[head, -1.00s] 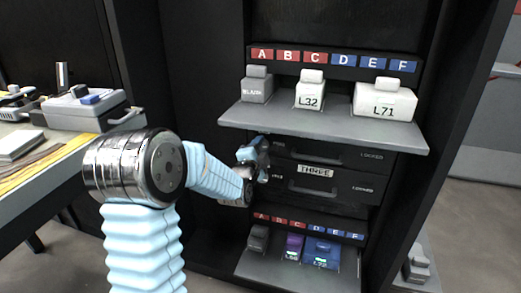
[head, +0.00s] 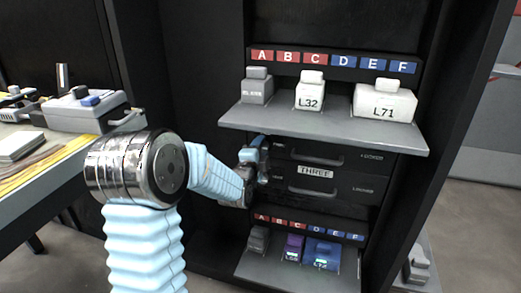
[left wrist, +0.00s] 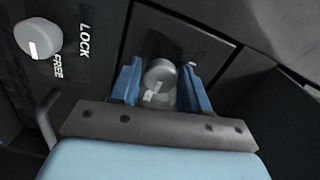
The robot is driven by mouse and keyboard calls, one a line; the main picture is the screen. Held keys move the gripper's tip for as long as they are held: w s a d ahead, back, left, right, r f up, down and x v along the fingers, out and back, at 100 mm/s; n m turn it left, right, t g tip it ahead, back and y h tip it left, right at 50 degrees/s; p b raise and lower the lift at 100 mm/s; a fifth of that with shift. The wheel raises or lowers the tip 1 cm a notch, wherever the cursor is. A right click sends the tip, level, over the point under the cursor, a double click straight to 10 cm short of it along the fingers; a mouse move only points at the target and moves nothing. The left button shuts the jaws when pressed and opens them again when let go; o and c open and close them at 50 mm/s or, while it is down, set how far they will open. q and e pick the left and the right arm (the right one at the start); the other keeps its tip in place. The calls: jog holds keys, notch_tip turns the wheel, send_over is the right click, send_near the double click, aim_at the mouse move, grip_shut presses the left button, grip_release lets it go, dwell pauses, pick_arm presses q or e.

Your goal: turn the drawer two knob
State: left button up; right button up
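My left gripper (head: 260,160) reaches in from the left to the left end of the drawer stack, under the upper shelf. In the left wrist view its two blue fingers (left wrist: 161,85) stand apart on either side of a round grey knob (left wrist: 160,74) with a white mark. A gap shows between the knob and the fingers, mostly on the right. A second grey knob (left wrist: 38,38) sits at upper left beside the words LOCK and FREE. The drawer labelled THREE (head: 316,172) shows in the head view below another drawer (head: 310,152). My right gripper is out of view.
The upper shelf (head: 330,128) overhangs the drawers and holds several labelled blocks. A lower shelf (head: 285,270) holds a grey, a purple and a blue block. A workbench (head: 60,165) with devices stands at left.

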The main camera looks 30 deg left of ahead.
pick_arm(q)
jog(key=shift+o, duration=1.2)
jog(key=shift+s, duration=0.15)
jog(key=v, duration=1.3)
jog(key=shift+s+d+b, duration=0.2)
jog(key=shift+s+b, duration=0.05)
jog(key=shift+b, duration=0.2)
